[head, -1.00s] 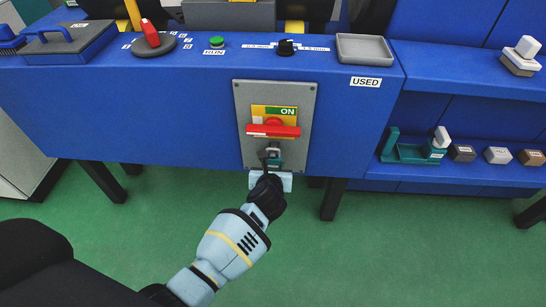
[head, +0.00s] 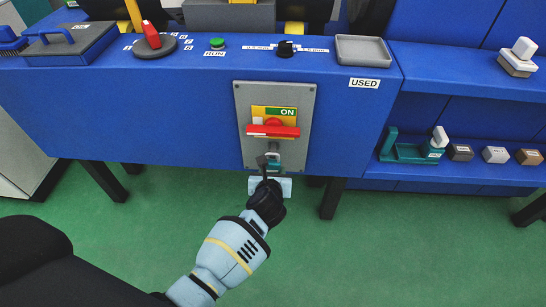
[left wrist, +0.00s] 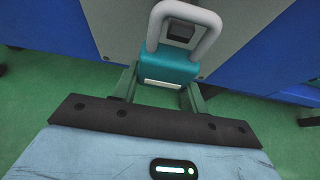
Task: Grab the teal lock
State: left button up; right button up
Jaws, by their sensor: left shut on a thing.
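The teal lock (left wrist: 168,66) has a teal body with a pale label and a thick grey shackle (left wrist: 186,18). In the head view the lock (head: 274,166) is small and partly covered, just below the red handle (head: 272,131) of the grey switch plate (head: 245,110). My left gripper (left wrist: 160,92) is shut on the lock's body, one finger on each side. It also shows in the head view (head: 268,166), reaching up from below. The shackle points away from my gripper, in front of a dark square opening. Whether it passes through anything is unclear. My right gripper is not in view.
The blue console front surrounds the plate. A grey tray (head: 363,49) labelled USED sits on top at the right. Blue shelves at the right hold a teal bracket (head: 405,152) and several small blocks. Dark legs (head: 332,198) stand below the console; the green floor is open.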

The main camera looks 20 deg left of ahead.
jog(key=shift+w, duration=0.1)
